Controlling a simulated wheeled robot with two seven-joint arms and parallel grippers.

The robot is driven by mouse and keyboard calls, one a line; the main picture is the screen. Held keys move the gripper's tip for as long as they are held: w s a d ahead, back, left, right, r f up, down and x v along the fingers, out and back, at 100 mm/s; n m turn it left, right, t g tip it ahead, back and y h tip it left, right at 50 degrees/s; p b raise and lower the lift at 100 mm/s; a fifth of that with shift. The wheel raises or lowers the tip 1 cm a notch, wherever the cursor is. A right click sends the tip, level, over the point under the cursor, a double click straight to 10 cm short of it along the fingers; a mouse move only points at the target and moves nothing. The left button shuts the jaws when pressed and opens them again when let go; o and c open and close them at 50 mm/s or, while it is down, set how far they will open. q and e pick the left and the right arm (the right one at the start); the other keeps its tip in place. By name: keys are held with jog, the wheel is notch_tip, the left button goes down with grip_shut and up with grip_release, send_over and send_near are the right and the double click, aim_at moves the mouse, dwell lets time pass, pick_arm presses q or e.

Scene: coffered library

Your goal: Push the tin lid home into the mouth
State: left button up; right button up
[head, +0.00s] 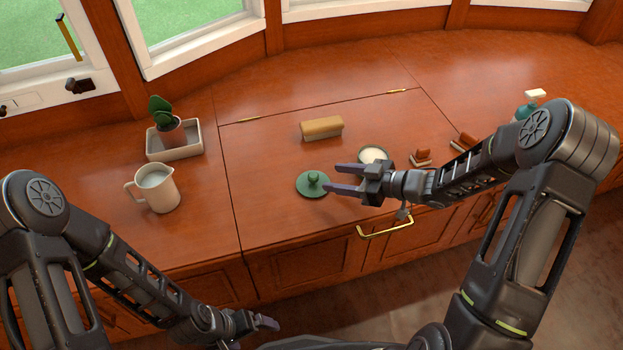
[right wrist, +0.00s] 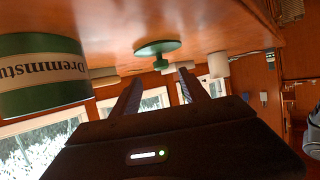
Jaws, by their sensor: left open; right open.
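The green tin lid (head: 312,186) lies flat on the wooden top, knob up; in the right wrist view the lid (right wrist: 158,45) appears upside down just beyond the fingertips. The tin (head: 374,153) stands to its right, its round mouth uncovered and pale inside, its lower part hidden by my right gripper. In the right wrist view the tin (right wrist: 40,75) is green with a cream lettered label. My right gripper (head: 333,178) is open and empty, its fingers pointing left at the lid's knob; its fingers also show in the wrist view (right wrist: 160,78). My left gripper (head: 265,324) is open and empty, low at the front.
A tan block (head: 321,128) lies behind the lid. A white jug (head: 156,188) and a tray (head: 190,152) with a potted cactus (head: 163,112) stand at left. Small brown stamp-like pieces (head: 421,158) sit right of the tin. A brass handle (head: 385,230) is on the front edge.

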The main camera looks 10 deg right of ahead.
aim_at(318, 178)
jog(key=shift+b+x, duration=0.3)
jog(key=shift+x, duration=1.05)
jog(key=x, duration=0.2)
jog(key=b+x, duration=0.1)
jog(key=x, duration=0.1)
jog(key=shift+a+f+b, duration=0.3)
jog(key=shift+f, duration=0.1)
jog(key=shift+w+a, duration=0.2)
grip_shut()
